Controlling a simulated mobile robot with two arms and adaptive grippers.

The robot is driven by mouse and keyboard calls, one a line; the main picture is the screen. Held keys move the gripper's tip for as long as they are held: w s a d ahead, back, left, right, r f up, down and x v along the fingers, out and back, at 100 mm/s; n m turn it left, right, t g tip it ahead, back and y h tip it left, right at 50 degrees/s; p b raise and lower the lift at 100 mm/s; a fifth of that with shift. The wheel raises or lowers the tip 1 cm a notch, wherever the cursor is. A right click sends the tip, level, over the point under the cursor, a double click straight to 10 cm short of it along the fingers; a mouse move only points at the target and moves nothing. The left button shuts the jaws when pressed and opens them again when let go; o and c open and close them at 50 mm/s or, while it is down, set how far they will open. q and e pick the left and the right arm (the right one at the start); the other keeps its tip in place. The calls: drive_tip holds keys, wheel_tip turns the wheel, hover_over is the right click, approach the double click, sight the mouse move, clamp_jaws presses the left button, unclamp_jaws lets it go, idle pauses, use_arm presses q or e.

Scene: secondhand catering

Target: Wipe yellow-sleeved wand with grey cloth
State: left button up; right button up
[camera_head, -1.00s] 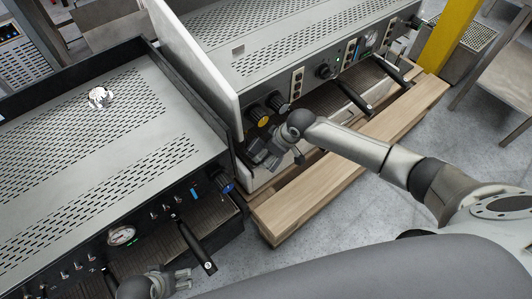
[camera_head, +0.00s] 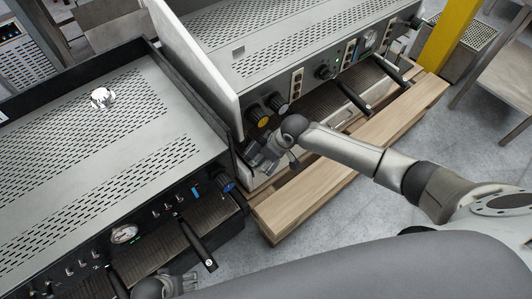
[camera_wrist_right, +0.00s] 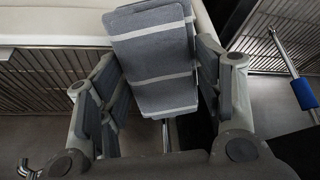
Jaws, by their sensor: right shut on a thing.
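A short metal tube end (camera_wrist_right: 170,133) shows under the cloth.
A blue-sleeved wand (camera_wrist_right: 303,93) is at the right of the wrist view. A wooden plank stand (camera_head: 320,190) supports the far machine (camera_head: 270,60). Grey floor is free in front.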

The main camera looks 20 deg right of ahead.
drive_tip(key=shift+w+a+r, duration=0.15)
drive_tip(key=shift+a+r, duration=0.15)
drive_tip(key=shift+a, duration=0.25)
drive_tip(key=shift+w+d, duration=0.4)
drive_tip(key=shift+d, duration=0.3)
drive_tip(key=shift+w+d, duration=0.2)
drive_tip(key=shift+d, duration=0.4)
drive_tip(key=shift+s+a, duration=0.15)
drive_tip(key=shift+a, duration=0.1)
